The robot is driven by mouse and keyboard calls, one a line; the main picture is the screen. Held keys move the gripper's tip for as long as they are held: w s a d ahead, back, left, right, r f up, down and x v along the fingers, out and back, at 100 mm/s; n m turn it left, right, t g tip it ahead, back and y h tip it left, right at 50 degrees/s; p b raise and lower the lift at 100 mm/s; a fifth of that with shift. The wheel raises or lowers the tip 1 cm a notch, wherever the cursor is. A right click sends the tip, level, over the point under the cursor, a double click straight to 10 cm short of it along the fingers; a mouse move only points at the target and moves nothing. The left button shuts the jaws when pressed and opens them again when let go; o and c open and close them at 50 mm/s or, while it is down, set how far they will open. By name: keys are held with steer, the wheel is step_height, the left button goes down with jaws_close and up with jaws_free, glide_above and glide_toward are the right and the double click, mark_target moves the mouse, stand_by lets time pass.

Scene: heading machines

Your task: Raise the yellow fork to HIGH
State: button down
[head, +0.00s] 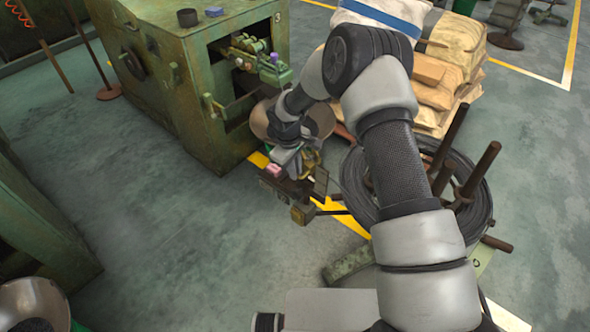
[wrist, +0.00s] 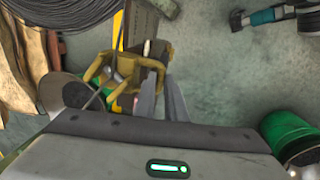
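The yellow fork (wrist: 128,66) shows in the wrist view as a worn yellow frame with bent arms, left of and just beyond my fingers. My gripper (wrist: 163,84) has two grey fingers with a narrow gap between them. Their tips lie close to the fork's right end; I cannot tell whether they touch or grip it. In the head view my gripper (head: 290,172) is low in front of the green machine (head: 205,90), and my wrist hides part of the mechanism. Yellowish metal parts (head: 303,213) show beside it. The fork's height setting cannot be read.
A wire coil (head: 365,190) on a stand with brown posts is right of my gripper. Stacked sacks (head: 447,60) stand behind it. Another green machine (head: 40,230) is at the left. Open floor (head: 150,215) lies between the machines. A green bin (wrist: 287,132) shows in the wrist view.

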steer(key=shift+r, duration=0.1)
step_height(320, 180, up, 5)
steer(key=shift+w+r+p, duration=0.1)
steer(key=shift+r+p, duration=0.05)
steer(key=shift+p, duration=0.3)
steer(key=c, duration=1.8)
jaws_free()
steer(key=shift+r, duration=0.15)
steer(key=r, duration=0.5)
steer(key=s+a+r, duration=0.1)
steer(key=r, duration=0.5)
steer(key=s+r, duration=0.1)
steer(key=r, duration=0.5)
steer(key=shift+s+a, duration=0.2)
steer(key=shift+a, duration=0.15)
